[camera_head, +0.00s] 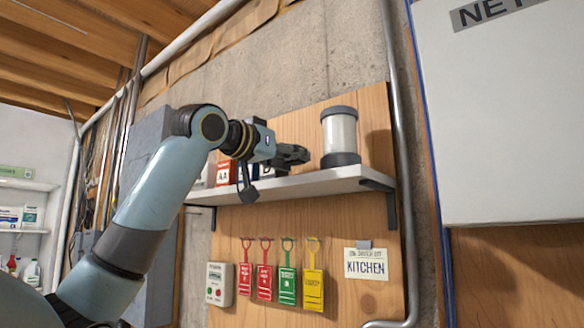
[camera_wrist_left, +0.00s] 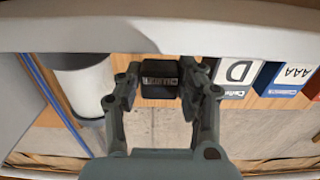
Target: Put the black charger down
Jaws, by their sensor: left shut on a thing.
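The black charger (camera_wrist_left: 159,79) is a small dark block with a pale label. In the left wrist view it sits between the two fingers of my left gripper (camera_wrist_left: 160,92), which is shut on it. In the head view my left gripper (camera_head: 296,156) is over the white shelf (camera_head: 300,184), between the battery boxes and a lidded canister (camera_head: 341,133). The fingers hide the charger there. I cannot tell whether the charger touches the shelf. My right gripper is in neither view.
Battery boxes, including a red AA box (camera_head: 223,173) and a D box (camera_wrist_left: 236,74), stand on the shelf beside the gripper. An AAA box (camera_wrist_left: 293,76) also shows. Coloured tags (camera_head: 287,275) hang below. A large white cabinet (camera_head: 500,130) is at the right.

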